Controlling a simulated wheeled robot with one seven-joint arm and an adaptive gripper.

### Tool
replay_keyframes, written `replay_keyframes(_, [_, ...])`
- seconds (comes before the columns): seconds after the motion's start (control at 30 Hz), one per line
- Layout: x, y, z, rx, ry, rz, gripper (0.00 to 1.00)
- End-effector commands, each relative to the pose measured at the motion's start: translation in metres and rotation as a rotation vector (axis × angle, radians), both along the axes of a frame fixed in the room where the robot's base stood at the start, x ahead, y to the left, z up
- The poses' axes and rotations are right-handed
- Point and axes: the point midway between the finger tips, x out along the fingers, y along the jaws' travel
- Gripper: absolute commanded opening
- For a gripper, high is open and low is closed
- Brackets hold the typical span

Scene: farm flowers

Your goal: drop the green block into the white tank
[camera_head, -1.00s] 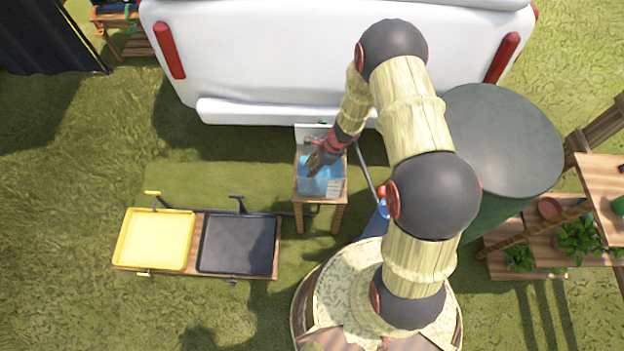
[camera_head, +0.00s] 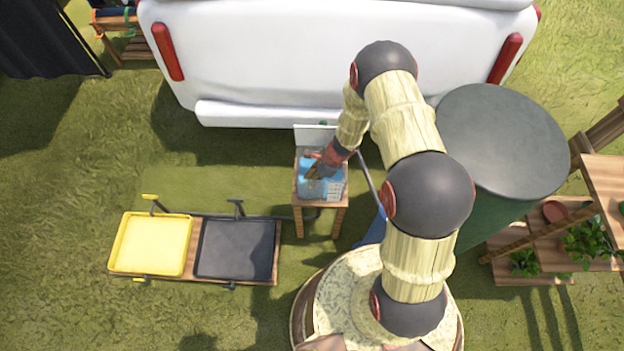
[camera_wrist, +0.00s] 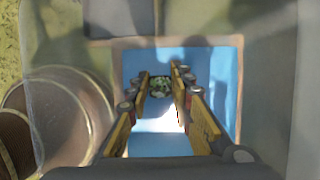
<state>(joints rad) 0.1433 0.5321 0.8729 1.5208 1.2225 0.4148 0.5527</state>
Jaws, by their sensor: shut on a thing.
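The tank (camera_head: 334,187) is a small see-through box with a blue inside. It stands on a small wooden stand (camera_head: 298,210) in front of the white vehicle. My gripper (camera_head: 312,173) is over the tank's opening in the head view. In the wrist view my gripper (camera_wrist: 160,88) points down at the blue inside (camera_wrist: 165,143), its two yellow-sided fingers shut on a small mottled green block (camera_wrist: 159,86) at the tips. The block is hidden in the head view. I cannot tell how far the fingertips are below the tank's rim.
A white panel (camera_head: 315,135) stands upright behind the tank. A yellow tray (camera_head: 150,245) and a black tray (camera_head: 236,250) lie on a low bench to the left. A large dark green barrel (camera_head: 502,140) is to the right.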

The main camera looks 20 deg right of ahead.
Motion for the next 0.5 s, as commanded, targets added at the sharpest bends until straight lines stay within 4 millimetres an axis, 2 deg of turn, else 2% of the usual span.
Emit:
replay_keyframes(0.4, [0.0001, 0.0000, -0.0100, 0.000, 0.000, 0.000, 0.05])
replay_keyframes(0.43, [0.0001, 0.0000, -0.0097, 0.000, 0.000, 0.000, 0.22])
replay_keyframes(0.5, [0.0001, 0.0000, -0.0095, 0.000, 0.000, 0.000, 0.26])
